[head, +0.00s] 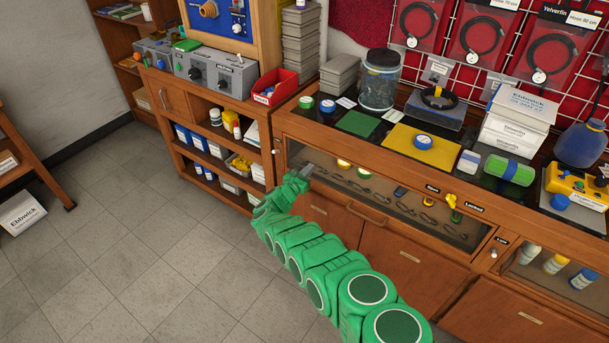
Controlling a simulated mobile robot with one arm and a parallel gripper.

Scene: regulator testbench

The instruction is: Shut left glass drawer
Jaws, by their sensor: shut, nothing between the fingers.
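The left glass drawer (450,234) is a long wooden-framed, glazed unit under the counter top. My green arm reaches up from the bottom, and my gripper (308,170) is in front of the drawer's left part. Its grey fingers are small, shut and empty. I cannot tell whether they touch the front. My arm hides part of the cabinet below.
A second glass drawer (532,282) with several bottles is at the right. The counter top holds a glass jar (380,80), a yellow mat (422,150) and white boxes (517,118). An open shelf (215,165) stands left. The tiled floor (150,240) at left is clear.

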